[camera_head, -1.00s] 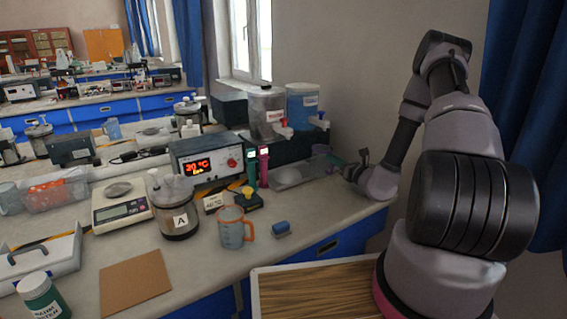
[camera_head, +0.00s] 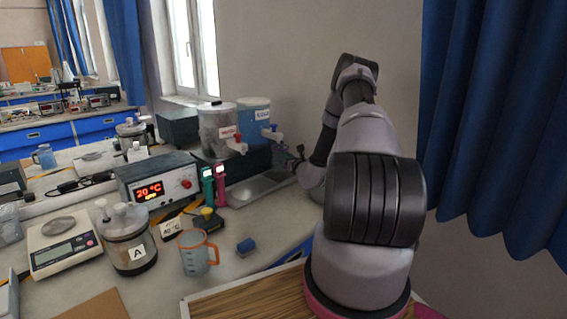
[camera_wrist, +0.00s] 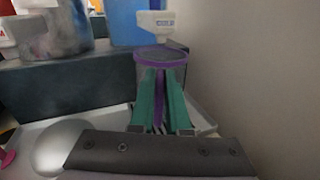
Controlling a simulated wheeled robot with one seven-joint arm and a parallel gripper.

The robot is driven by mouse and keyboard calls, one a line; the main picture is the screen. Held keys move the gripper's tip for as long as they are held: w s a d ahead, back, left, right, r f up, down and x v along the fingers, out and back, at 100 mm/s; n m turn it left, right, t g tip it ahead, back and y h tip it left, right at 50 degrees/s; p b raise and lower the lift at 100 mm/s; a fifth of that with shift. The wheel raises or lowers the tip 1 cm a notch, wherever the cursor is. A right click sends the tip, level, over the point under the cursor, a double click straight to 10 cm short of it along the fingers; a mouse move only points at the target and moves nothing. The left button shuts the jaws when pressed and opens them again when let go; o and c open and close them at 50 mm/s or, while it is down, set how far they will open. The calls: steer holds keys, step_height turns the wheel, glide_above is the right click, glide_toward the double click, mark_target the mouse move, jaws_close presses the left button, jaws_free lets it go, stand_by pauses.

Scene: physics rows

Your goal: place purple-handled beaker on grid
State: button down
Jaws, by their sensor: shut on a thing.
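The purple-handled beaker (camera_wrist: 172,72) is clear with a purple rim. In the wrist view my gripper (camera_wrist: 161,78) has its two green fingers shut on its purple handle. The beaker looks upright, just below the white tap of the blue container. A grey tray (camera_wrist: 203,118) lies beneath, with thin slats showing between and beside the fingers; the fingers hide part of it. I cannot tell whether the beaker touches it. In the head view the tray (camera_head: 240,192) is at the wall end of the bench, and my arm hides most of the gripper area.
The blue container (camera_head: 253,118) and a clear container (camera_head: 217,132) stand on a dark block behind. Pink (camera_head: 220,185) and green (camera_head: 207,187) devices stand left of the tray. The wall is close right.

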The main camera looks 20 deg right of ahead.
mark_target(284, 166)
steer(key=shift+w+f, duration=0.15)
steer(key=shift+w, duration=1.05)
steer(key=shift+f, duration=1.65)
steer(key=c, duration=0.9)
jaws_free()
steer(key=shift+f, duration=0.1)
